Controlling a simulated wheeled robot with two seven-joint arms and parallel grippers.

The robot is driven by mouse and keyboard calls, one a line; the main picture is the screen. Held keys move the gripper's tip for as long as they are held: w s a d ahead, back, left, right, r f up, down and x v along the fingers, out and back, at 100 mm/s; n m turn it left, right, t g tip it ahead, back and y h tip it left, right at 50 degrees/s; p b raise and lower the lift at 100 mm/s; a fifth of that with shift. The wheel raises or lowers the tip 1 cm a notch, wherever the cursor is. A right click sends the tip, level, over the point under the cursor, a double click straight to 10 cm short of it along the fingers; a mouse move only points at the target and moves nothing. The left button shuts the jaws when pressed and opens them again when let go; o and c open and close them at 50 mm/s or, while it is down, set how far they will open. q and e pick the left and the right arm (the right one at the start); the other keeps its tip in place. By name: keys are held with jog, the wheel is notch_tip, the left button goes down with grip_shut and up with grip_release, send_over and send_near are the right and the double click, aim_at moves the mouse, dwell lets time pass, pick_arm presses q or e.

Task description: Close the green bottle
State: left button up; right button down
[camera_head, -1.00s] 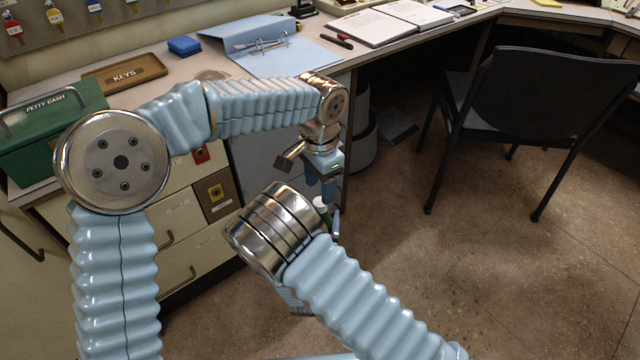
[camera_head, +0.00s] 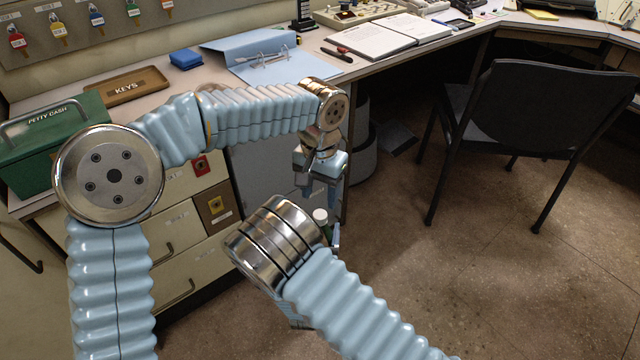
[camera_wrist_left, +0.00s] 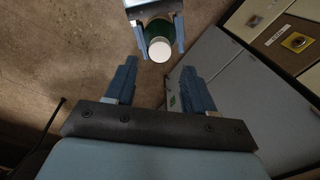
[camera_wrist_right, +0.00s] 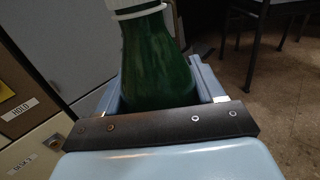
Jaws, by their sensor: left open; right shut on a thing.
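The green bottle (camera_wrist_right: 158,60) is held upright in my right gripper (camera_wrist_right: 162,88), whose fingers are closed on its body. A white cap (camera_wrist_right: 130,4) sits on its neck, cut off by the top edge; I cannot tell how tight it is. In the head view the white cap (camera_head: 320,214) shows just below my left gripper (camera_head: 319,194), with a little of the bottle (camera_head: 325,229). My right wrist hides the rest. The left wrist view looks onto the cap (camera_wrist_left: 159,50), beyond the fingertips of the open, empty left gripper (camera_wrist_left: 158,70).
The desk front with a grey door (camera_head: 265,165) and drawers (camera_head: 185,240) stands close behind my grippers. A green petty cash box (camera_head: 50,145), a key tray (camera_head: 125,88) and a blue binder (camera_head: 270,60) are on the desk. The floor towards the black chair (camera_head: 555,115) is clear.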

aim_at(320, 214)
pick_arm(q)
notch_tip(320, 214, down, 6)
dwell(0.4)
grip_shut()
jog(key=shift+o, duration=0.7)
grip_release()
notch_tip(320, 214, up, 12)
dwell(0.4)
